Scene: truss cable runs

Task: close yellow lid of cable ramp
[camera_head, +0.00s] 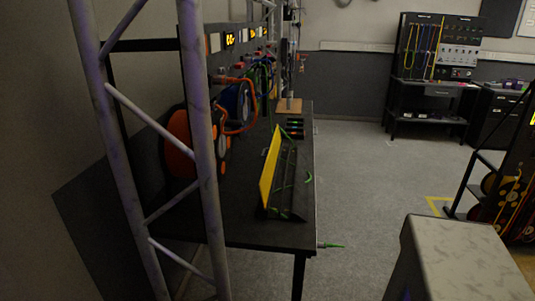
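The cable ramp lies along the dark table in the head view. Its yellow lid (269,169) stands up steeply on the left side of the black base (287,212), so the ramp is open. A green cable (287,170) runs in or along the open base; a green piece (309,177) sticks out to its right. Another green cable end (331,245) pokes out past the table's front right corner. The inside of the base is dark and hard to make out. My gripper is not in view.
A metal truss (202,150) stands in front of the table (240,225) at left. Cable coils (239,105) hang behind it. A grey block (460,262), perhaps part of my body, fills the lower right. A rack (505,190) stands at far right. The floor (360,180) right of the table is clear.

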